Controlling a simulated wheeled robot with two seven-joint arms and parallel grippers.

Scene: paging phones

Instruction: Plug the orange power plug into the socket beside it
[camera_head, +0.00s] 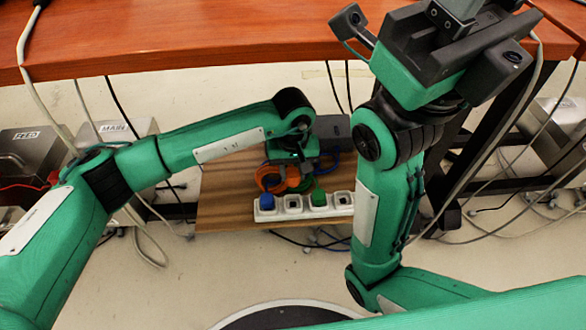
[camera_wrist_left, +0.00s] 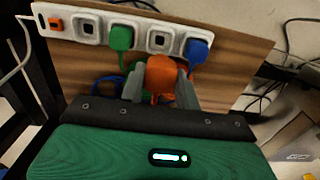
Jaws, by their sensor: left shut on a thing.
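The orange plug (camera_wrist_left: 160,76) is held between the two grey fingers of my left gripper (camera_wrist_left: 161,88). In the head view my left gripper (camera_head: 290,166) is above the wooden board, with orange (camera_head: 292,176) showing beneath it. The white power strip (camera_wrist_left: 140,34) lies just past the plug. An empty socket (camera_wrist_left: 160,39) sits between the green plug (camera_wrist_left: 121,38) and the blue plug (camera_wrist_left: 198,47), roughly in line with the orange plug. The plug's prongs are hidden, and it appears outside the socket. My right gripper (camera_head: 440,45) is high at the upper right; its fingertips are unclear.
The strip rests on a wooden board (camera_head: 222,190) on the floor. An orange-brown table edge (camera_head: 210,45) runs above. A dark adapter box (camera_head: 332,128) and loose cables lie behind the strip. Grey boxes (camera_head: 28,148) stand at left. Floor in front of the board is mostly clear.

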